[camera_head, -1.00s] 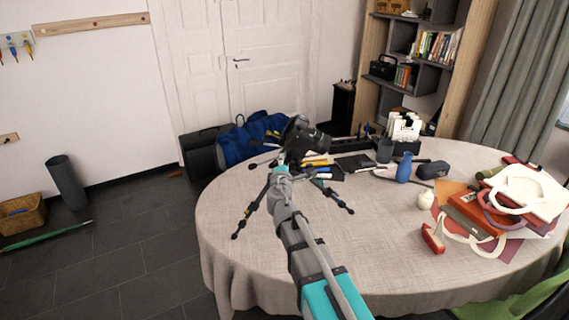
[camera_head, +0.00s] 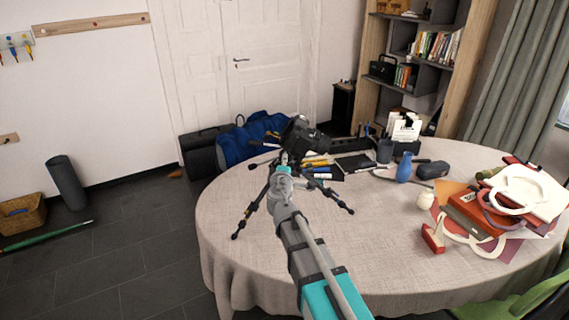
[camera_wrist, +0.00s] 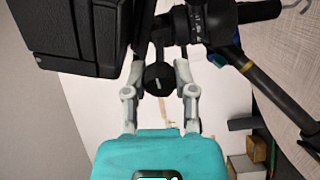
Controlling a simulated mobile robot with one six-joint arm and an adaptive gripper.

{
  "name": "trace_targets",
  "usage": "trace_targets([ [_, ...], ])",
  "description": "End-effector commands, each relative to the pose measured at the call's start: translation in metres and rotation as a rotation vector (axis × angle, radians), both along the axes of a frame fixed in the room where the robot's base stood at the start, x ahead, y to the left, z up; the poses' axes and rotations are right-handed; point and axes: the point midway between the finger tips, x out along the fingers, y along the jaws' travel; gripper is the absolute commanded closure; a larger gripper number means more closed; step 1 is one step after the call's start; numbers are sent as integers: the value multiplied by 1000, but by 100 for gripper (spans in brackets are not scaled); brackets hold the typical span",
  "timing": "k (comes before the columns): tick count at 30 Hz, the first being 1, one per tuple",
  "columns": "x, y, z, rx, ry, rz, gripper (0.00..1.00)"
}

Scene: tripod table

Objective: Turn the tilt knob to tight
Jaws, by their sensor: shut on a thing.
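A black camera (camera_head: 304,136) sits on a small black tripod (camera_head: 247,212) with spread legs on the round table. In the wrist view the dark camera body (camera_wrist: 75,35) fills the upper left. The tilt knob (camera_wrist: 157,78) is a round black knob with a short pale mark on its face, slightly slanted. My gripper (camera_wrist: 158,72) is shut on this knob, one grey finger on each side. In the head view my arm hides the knob and much of the tripod head.
The table's front middle is clear.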

Motion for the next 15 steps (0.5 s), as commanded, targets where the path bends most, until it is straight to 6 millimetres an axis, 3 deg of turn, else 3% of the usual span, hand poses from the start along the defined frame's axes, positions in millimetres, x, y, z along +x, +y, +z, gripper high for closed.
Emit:
trace_targets([
  [6,0,0,0,2,0,-1,100],
  [7,0,0,0,2,0,-1,61],
  [12,0,0,0,1,0,0,30],
  [15,0,0,0,0,0,0,29],
])
